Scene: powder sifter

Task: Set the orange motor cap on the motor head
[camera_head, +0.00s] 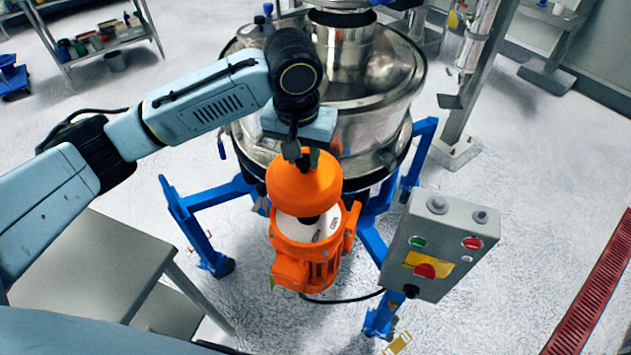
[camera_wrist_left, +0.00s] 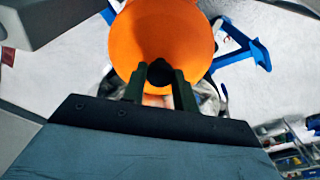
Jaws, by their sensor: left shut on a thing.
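The orange motor cap (camera_head: 303,187) hangs from my left gripper (camera_head: 306,158), which is shut on the cap's dark knob. In the left wrist view the cap (camera_wrist_left: 165,35) fills the upper middle, and the fingers (camera_wrist_left: 160,88) stand on either side of the knob. The orange motor (camera_head: 308,268) stands below the cap, with its pale head (camera_head: 312,231) partly showing under the cap's lower edge. The cap appears above the motor head; the exact gap and alignment are hard to judge. My right gripper is not in view.
The round steel sifter (camera_head: 375,125) stands on blue legs behind the motor. A grey control box (camera_head: 438,245) with buttons stands close to the motor's right. A grey table (camera_head: 92,262) is at the lower left. Open floor lies at the right.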

